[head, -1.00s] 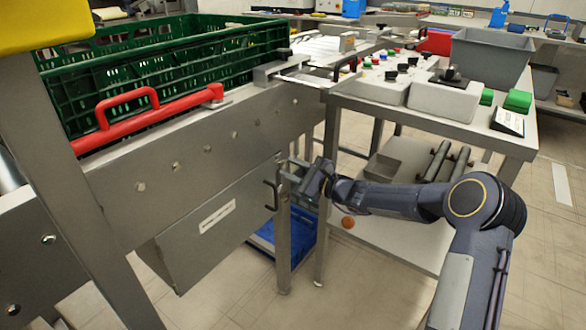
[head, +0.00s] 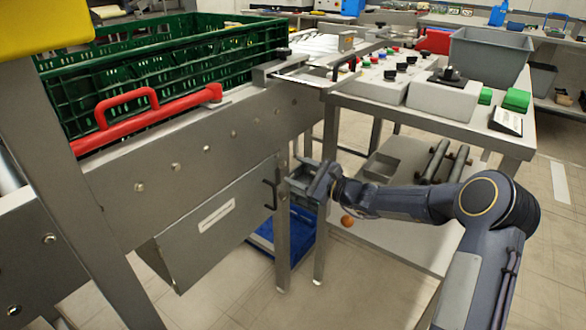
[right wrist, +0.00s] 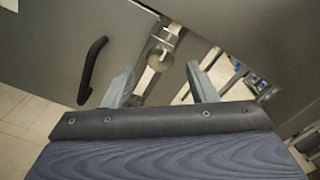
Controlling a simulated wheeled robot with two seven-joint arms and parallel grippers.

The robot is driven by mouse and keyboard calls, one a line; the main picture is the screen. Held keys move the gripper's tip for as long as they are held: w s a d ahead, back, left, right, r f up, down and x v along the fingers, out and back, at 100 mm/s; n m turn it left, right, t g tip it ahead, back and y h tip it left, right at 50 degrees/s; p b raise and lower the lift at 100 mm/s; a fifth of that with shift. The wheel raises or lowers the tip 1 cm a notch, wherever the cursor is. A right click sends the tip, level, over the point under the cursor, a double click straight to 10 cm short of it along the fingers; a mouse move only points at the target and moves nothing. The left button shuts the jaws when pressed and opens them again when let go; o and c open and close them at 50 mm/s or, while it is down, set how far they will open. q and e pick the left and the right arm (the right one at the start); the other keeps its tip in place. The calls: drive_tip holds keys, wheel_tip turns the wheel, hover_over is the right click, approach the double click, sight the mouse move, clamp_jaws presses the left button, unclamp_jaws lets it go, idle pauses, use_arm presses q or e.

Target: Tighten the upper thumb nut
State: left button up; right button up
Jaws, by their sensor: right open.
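My right gripper (head: 299,172) is beside the conveyor's front leg, next to the grey box with a black handle. In the right wrist view its two fingers (right wrist: 162,88) are spread apart with nothing between them. A round metal piece, which looks like a thumb nut (right wrist: 159,56), shows ahead of the left finger, below a small metal bracket (right wrist: 172,31). I cannot tell whether it is the upper one. The fingers appear apart from it. In the head view the nut cannot be made out behind the gripper. My left gripper is not in view.
The grey box (head: 215,240) hangs under the conveyor rail, its black handle (head: 269,194) close left of my gripper. A green crate (head: 190,62) with a red bar sits above. A steel table (head: 440,122) with controls stands right. A blue bin (head: 262,246) is below.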

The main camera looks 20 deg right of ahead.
drive_tip(key=v, duration=0.5)
drive_tip(key=shift+p, duration=0.3)
